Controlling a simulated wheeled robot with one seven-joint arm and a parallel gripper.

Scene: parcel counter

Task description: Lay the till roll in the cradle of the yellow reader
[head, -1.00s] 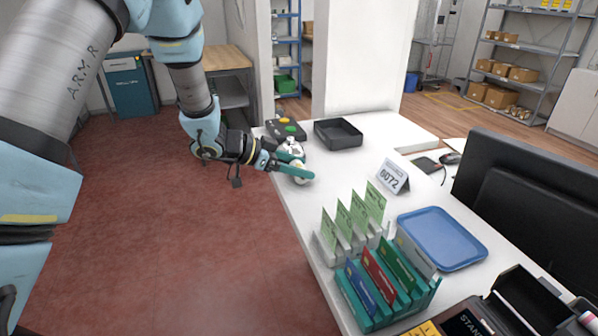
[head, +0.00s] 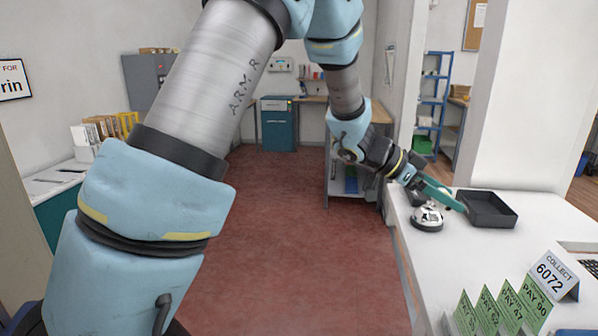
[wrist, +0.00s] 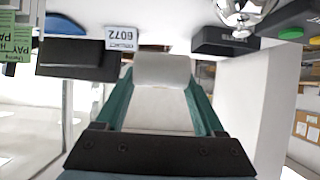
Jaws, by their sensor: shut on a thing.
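My gripper (wrist: 162,82) is shut on the white till roll (wrist: 162,68), which sits between the teal fingertips in the wrist view. In the head view my gripper (head: 452,198) is over the far end of the white counter, close to the silver bell and the black tray. The roll is mostly hidden behind the fingers there. The yellow reader and its cradle are not in view now.
The silver bell (head: 427,216) and black tray (head: 487,208) stand at the counter's far end. The collect sign (head: 553,276) and green pay cards (head: 505,305) stand nearer. Red floor (head: 300,230) is clear left of the counter (head: 470,255).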

